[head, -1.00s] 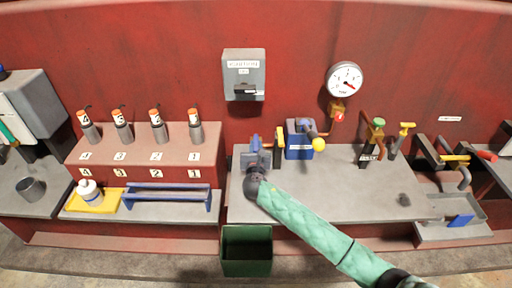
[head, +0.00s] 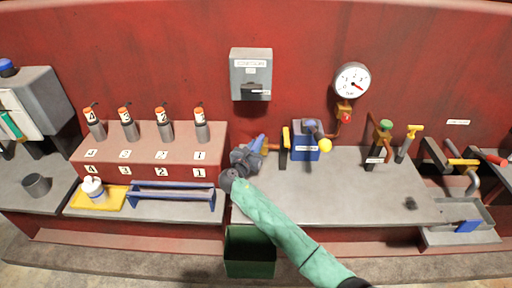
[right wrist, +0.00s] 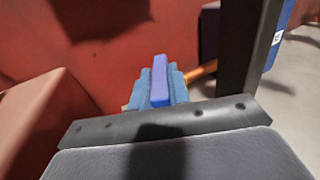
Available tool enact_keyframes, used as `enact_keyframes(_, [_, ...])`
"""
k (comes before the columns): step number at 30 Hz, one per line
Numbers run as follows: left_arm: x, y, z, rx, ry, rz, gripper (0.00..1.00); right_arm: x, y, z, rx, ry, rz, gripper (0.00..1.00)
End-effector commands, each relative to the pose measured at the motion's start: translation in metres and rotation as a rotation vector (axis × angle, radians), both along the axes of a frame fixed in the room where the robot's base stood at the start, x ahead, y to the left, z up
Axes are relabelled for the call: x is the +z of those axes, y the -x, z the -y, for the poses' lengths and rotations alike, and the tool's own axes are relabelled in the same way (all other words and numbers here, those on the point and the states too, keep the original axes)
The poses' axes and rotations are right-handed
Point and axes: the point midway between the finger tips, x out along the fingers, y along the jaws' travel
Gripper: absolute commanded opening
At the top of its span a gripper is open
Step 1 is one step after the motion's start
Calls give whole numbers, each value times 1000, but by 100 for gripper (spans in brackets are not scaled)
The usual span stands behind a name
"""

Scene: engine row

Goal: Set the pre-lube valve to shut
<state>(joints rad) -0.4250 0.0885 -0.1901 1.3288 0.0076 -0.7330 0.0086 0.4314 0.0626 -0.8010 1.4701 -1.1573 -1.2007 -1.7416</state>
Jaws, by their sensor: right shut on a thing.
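My right gripper (head: 254,148) reaches in from the lower right, over the left end of the grey bench top. It is shut on a blue lever, taken to be the pre-lube valve's handle. In the right wrist view the blue lever (right wrist: 160,80) stands between the lighter blue fingers. A copper pipe (right wrist: 200,72) runs off to the right behind it, and shows in the head view (head: 271,147). The gripper hides the valve body and most of the lever. My left gripper is not in view.
A dark post with a yellow top (head: 285,138) stands close right of the gripper. Beyond it is a blue pump unit (head: 304,150) with a yellow knob. The red injector step (head: 140,150) lies left. A green bin (head: 250,252) is below. The bench middle is clear.

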Motion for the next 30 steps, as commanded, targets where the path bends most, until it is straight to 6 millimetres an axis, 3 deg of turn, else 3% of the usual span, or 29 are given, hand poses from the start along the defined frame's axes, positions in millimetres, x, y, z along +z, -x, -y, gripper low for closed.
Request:
enact_keyframes(5, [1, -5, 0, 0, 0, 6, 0, 2, -1, 1, 0, 0, 2, 0])
enact_keyframes(6, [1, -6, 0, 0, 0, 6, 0, 2, -1, 1, 1, 0, 2, 26])
enact_keyframes(9, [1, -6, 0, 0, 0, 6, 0, 2, -1, 0, 1, -1, 1, 40])
enact_keyframes(21, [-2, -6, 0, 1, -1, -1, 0, -2, 8, -4, 3, -2, 1, 40])
enact_keyframes(30, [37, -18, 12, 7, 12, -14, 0, -2, 46, -20, 3, -3, 0, 40])
